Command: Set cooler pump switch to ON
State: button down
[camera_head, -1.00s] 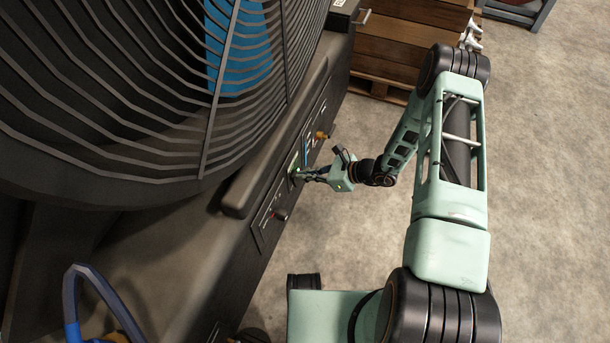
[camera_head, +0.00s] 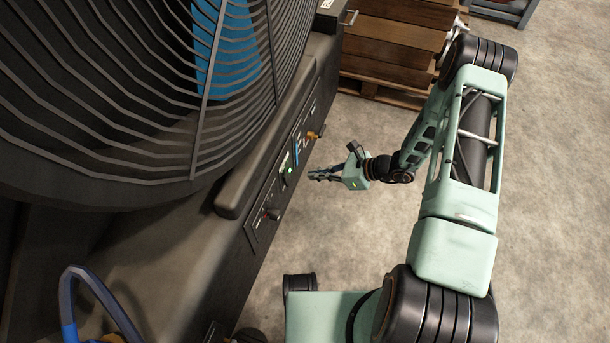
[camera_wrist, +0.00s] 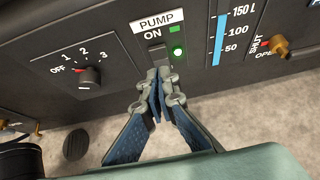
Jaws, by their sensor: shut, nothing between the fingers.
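The pump switch (camera_wrist: 157,54) is on the dark panel, under a white label reading PUMP and the word ON. Its upper part shows in the wrist view; my fingertips hide its lower part. A round green light (camera_wrist: 178,52) beside it glows; the glow also shows in the head view (camera_head: 284,171). My gripper (camera_head: 312,175) is shut and empty, off the panel with a gap in the head view. In the wrist view its blue-padded fingers (camera_wrist: 160,76) meet just below the switch in the picture.
A rotary knob (camera_wrist: 88,77) marked OFF, 1, 2, 3 is left of the switch. A blue level gauge (camera_wrist: 219,40) and a brass valve (camera_wrist: 279,46) are on the right. A large fan grille (camera_head: 170,100) overhangs the panel. Open concrete floor lies right of my gripper.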

jog(key=s+d+r+p, duration=0.1)
jog(key=d+r, duration=0.3)
jog(key=shift+s+r, duration=0.25)
dwell(0.3)
